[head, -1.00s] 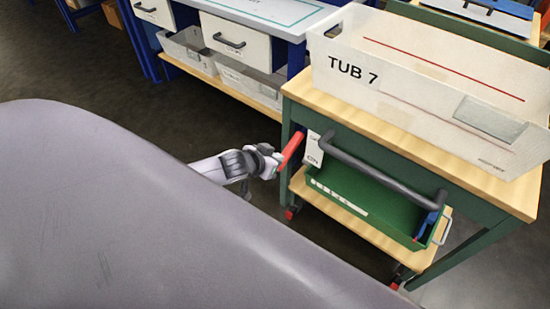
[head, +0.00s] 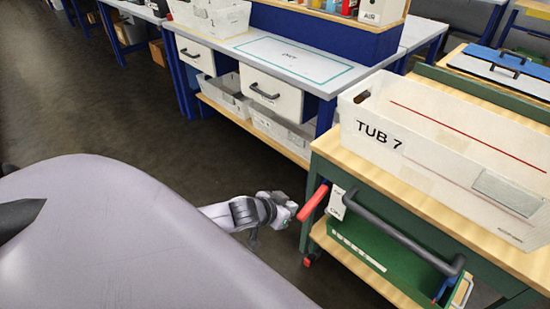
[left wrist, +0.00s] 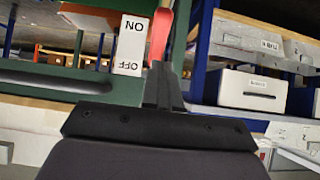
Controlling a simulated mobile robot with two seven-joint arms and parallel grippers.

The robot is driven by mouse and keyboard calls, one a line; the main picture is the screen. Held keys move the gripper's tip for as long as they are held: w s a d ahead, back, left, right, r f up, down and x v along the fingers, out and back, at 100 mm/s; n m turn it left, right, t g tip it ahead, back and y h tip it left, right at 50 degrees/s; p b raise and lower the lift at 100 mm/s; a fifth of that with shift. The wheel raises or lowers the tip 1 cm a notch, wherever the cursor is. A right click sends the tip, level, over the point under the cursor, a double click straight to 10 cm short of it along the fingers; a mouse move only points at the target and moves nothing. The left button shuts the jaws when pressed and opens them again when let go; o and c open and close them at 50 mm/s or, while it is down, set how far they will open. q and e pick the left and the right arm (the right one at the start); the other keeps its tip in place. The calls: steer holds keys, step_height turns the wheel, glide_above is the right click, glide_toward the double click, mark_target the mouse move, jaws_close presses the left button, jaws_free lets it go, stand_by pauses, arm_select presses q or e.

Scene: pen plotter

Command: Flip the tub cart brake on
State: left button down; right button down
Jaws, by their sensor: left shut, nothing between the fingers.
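The tub cart (head: 440,185) stands at the right with a green frame and wooden top. Its red brake lever (head: 313,202) sits at the near left corner, slanting down and to the left in the head view; it also shows in the left wrist view (left wrist: 160,35). A white ON/OFF plate (head: 336,203) is beside it, appearing upside down in the left wrist view (left wrist: 131,45). My left gripper (head: 291,209) is shut and empty, close to the lever's lower end. I cannot tell whether they touch. My right gripper is not in view.
A white bin marked TUB 7 (head: 440,140) stands on the cart top. A dark handle bar (head: 400,235) runs along the cart's near side above a green tray (head: 375,262). A blue-legged workbench with drawers (head: 275,92) stands behind. Dark floor is open at left.

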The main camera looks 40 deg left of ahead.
arm_select(q)
steer(key=v, duration=0.6)
steer(key=shift+s+p, duration=0.15)
steer(key=shift+p, duration=0.3)
steer(key=shift+d+f, duration=0.1)
steer(key=shift+f, duration=0.05)
